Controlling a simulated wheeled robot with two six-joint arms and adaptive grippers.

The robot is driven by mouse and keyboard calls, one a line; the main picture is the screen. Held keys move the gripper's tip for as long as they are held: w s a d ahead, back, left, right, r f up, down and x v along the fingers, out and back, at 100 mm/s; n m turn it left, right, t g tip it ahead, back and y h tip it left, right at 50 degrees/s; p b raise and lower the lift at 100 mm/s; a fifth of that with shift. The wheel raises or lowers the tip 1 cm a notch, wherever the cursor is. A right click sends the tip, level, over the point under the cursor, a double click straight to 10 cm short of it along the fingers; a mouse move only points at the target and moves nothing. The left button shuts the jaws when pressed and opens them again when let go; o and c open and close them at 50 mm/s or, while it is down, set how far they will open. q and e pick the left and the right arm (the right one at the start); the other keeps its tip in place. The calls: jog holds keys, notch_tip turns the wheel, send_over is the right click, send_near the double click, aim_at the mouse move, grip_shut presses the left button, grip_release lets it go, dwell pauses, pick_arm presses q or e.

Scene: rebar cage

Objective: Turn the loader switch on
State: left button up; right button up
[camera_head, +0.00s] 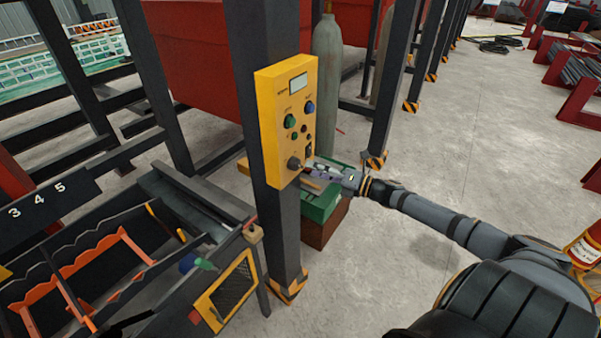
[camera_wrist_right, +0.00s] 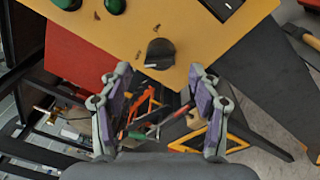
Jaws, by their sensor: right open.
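A yellow control box (camera_head: 285,120) is fixed to a dark post. It carries a small display, a blue and a green button, small lamps and a black rotary switch knob (camera_head: 294,163) near its bottom. In the right wrist view the knob (camera_wrist_right: 160,53) stands out from the yellow panel, ahead of my fingers and between their lines. My right gripper (camera_head: 307,170) is at the lower part of the box, close to the knob. In the wrist view its two fingers (camera_wrist_right: 160,88) are spread apart with nothing between them. I cannot tell whether a finger touches the knob. My left gripper is out of view.
The dark post (camera_head: 284,230) stands below the box. A green box (camera_head: 322,200) lies behind my right gripper, and a grey gas cylinder (camera_head: 327,80) stands behind the control box. A rack with orange dividers (camera_head: 80,265) fills the lower left. Concrete floor is open at right.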

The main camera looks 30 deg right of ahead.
aim_at(296, 164)
jog(key=shift+x, duration=2.6)
jog(key=c, duration=1.1)
